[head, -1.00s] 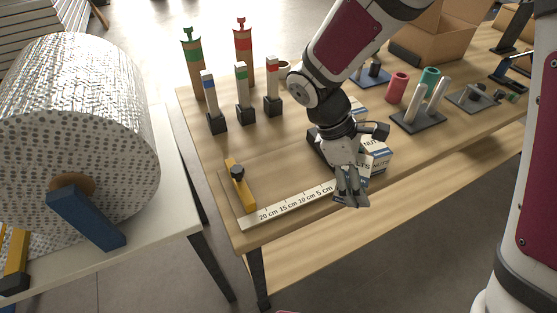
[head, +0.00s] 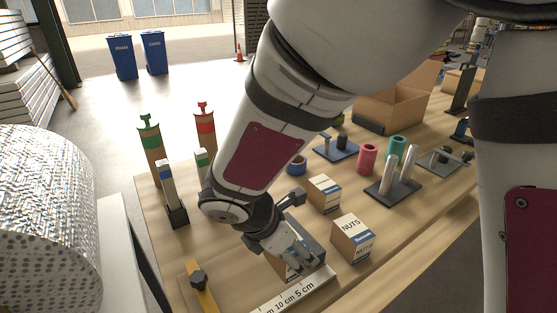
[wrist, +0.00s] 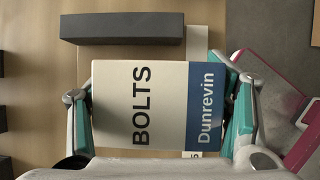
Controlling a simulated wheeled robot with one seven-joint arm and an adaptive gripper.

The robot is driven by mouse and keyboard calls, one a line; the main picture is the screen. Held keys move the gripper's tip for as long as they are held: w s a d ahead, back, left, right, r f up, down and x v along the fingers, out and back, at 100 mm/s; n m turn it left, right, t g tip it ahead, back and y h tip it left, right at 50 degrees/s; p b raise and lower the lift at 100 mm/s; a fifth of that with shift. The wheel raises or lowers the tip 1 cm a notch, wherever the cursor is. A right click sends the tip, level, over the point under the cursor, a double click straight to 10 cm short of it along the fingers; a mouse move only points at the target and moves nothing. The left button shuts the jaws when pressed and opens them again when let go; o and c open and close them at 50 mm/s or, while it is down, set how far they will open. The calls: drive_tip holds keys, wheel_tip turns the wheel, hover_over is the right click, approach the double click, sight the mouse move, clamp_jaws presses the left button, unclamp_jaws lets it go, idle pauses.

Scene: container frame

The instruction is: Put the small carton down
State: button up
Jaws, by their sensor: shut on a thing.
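My gripper (head: 297,258) is near the table's front, just behind the measuring strip (head: 296,292). It is shut on a small carton marked BOLTS (wrist: 140,105), white with a blue band reading Dunrevin. In the wrist view the fingers press on its left and right ends. In the head view the fingers and wrist hide most of this carton (head: 279,265). I cannot tell whether it touches the table. A carton marked NUTS (head: 350,238) stands to the right of my gripper, apart from it. Another small carton (head: 324,194) stands farther back.
A dark block (wrist: 122,27) lies beside the held carton in the wrist view. A stand with metal tubes (head: 392,185) is at the right.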

drive_tip(key=w+a, duration=0.3)
drive_tip(key=w, duration=0.1)
drive_tip(key=shift+f, duration=2)
drive_tip(key=shift+f, duration=0.1)
drive_tip(key=o, duration=2)
drive_tip(key=shift+c, duration=0.2)
